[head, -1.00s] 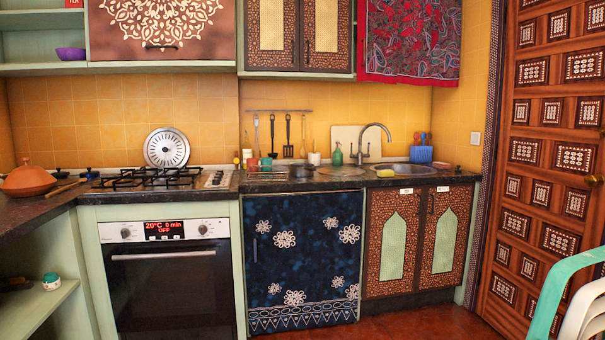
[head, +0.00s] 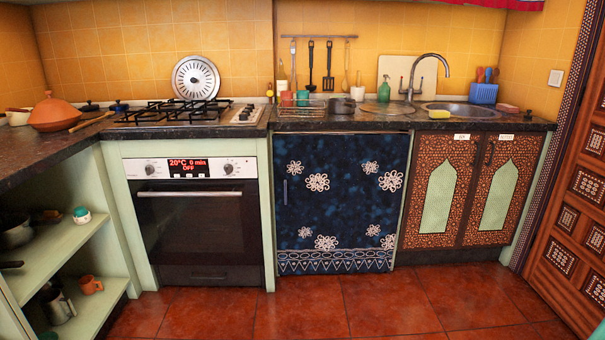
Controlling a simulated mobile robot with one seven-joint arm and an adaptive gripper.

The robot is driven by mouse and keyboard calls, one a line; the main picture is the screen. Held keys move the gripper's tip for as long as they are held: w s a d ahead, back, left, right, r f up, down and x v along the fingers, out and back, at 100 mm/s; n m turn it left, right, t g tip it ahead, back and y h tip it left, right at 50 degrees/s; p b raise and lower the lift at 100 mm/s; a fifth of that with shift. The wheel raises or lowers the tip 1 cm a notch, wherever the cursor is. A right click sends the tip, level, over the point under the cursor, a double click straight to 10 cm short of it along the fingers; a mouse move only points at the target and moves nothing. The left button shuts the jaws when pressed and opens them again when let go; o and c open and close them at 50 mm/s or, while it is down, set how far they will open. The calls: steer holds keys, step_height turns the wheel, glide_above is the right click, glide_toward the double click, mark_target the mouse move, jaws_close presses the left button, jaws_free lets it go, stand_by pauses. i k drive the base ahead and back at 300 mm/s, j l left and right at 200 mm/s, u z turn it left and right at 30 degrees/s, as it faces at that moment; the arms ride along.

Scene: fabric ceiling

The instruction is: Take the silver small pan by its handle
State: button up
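My gripper is not in view. No pan is clearly seen as silver. A dark, rounded pan or pot (head: 14,231) stands on the upper open shelf at the far left, cut by the picture edge. A dark handle-like piece (head: 11,265) shows just below it; I cannot tell what it belongs to. A small dark grey pot-like vessel (head: 342,107) stands on the counter beside the dish rack. A metal pot or jug (head: 58,304) stands on the lower left shelf, in shade.
The counter (head: 65,152) holds an orange tagine (head: 55,115), a gas hob (head: 175,112) and a sink (head: 462,110). An oven (head: 200,222) and a blue patterned front (head: 340,200) are below. The red tiled floor (head: 300,308) ahead is clear. A wooden door (head: 580,215) stands at right.

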mark_target(339, 106)
steer(key=i+l+u, duration=0.1)
steer(key=i+l, duration=0.25)
steer(key=i, duration=0.2)
steer(key=i+l+u, duration=0.1)
steer(key=i+l, duration=0.35)
steer(key=i, duration=0.15)
steer(key=i+l+u, duration=0.1)
steer(key=i+l, duration=0.25)
steer(key=i, duration=0.25)
steer(key=i+l+u, duration=0.1)
steer(key=i+l, duration=0.25)
steer(key=i, duration=0.2)
